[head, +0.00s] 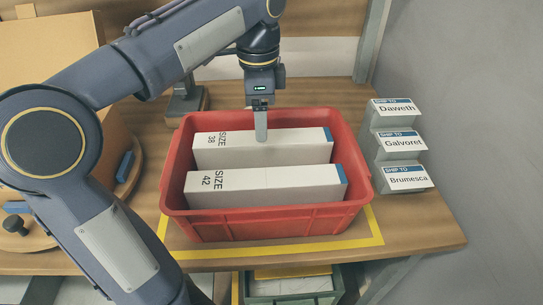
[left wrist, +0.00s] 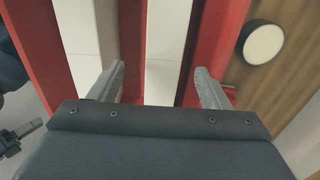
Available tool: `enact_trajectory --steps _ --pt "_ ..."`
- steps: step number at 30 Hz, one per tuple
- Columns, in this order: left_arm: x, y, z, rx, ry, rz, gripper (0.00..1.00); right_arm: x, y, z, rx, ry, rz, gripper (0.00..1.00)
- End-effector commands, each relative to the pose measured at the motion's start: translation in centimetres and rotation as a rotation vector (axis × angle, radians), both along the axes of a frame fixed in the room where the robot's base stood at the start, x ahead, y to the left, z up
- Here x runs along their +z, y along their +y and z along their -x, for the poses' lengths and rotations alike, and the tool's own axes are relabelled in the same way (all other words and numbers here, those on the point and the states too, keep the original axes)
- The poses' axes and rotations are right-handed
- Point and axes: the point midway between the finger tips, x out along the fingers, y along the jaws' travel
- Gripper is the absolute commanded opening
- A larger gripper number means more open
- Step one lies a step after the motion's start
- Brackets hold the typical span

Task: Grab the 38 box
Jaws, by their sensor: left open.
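The 38 box (head: 295,148) is a long white box with a blue end. It lies in the back half of the red crate (head: 268,222), its "SIZE 38" print at its left end. A similar 42 box (head: 270,182) lies in front of it. My left gripper (head: 261,136) points down over the middle of the 38 box and hides a little of it. In the left wrist view its open fingers (left wrist: 160,78) stand on either side of a white strip, the 38 box (left wrist: 165,45). Contact cannot be told.
The crate stands on a wooden table inside a yellow outline (head: 345,247). Several grey blocks with "SHIP TO" labels (head: 402,142) stand at its right. A round wooden turntable (head: 30,235) lies at left, partly behind my arm. A green bin (head: 290,288) shows below the table edge.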

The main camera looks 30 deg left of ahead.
Motion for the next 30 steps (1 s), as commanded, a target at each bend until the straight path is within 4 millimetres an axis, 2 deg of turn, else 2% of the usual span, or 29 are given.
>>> enact_trajectory --steps 1,11,19,23,29,30 --pt "-0.9 0.0 0.0 -0.001 0.0 0.0 0.71 -0.9 0.0 0.0 0.0 0.0 0.0 0.42" --pt "-4.0 0.0 0.0 -0.001 0.002 -0.001 0.71 -1.9 0.0 0.0 0.0 0.0 0.0 0.42" --pt "-7.9 -0.1 -0.1 0.0 0.002 -0.001 0.71 -3.2 0.0 0.0 0.0 0.0 0.0 0.42" --pt "-8.6 -0.1 -0.1 0.0 0.0 0.0 0.71 -3.4 0.0 0.0 0.0 0.0 0.0 0.42" --pt "-8.6 -0.1 -0.1 0.0 0.0 0.0 0.71 -3.3 0.0 0.0 0.0 0.0 0.0 0.42" --pt "-8.6 -0.1 -0.1 0.0 0.0 0.0 0.67 -3.3 0.0 0.0 0.0 0.0 0.0 0.42"
